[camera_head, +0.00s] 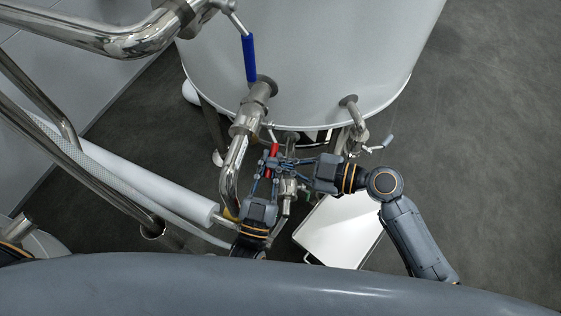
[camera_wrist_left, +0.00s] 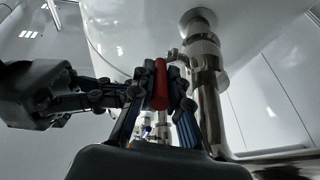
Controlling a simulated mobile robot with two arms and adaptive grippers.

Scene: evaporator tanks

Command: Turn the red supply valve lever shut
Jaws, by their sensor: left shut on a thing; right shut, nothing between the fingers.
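The red supply valve lever (camera_head: 274,149) shows as a short red handle beside the steel pipe under the tank in the head view. It also shows in the left wrist view (camera_wrist_left: 160,84), upright between the fingers. My left gripper (camera_head: 268,170) is shut on the red lever. My right gripper (camera_head: 288,167) comes in from the right, close to the left fingers, and is shut with nothing in it. It also shows at the left of the left wrist view (camera_wrist_left: 110,92). The valve body is partly hidden by the grippers.
A large steel tank (camera_head: 310,60) stands behind the grippers. A blue-handled valve (camera_head: 249,58) sits higher up on the left. Steel pipes (camera_head: 110,38) and a white sleeved pipe (camera_head: 150,182) fill the left side. A white panel (camera_head: 340,228) lies below; open grey floor is at right.

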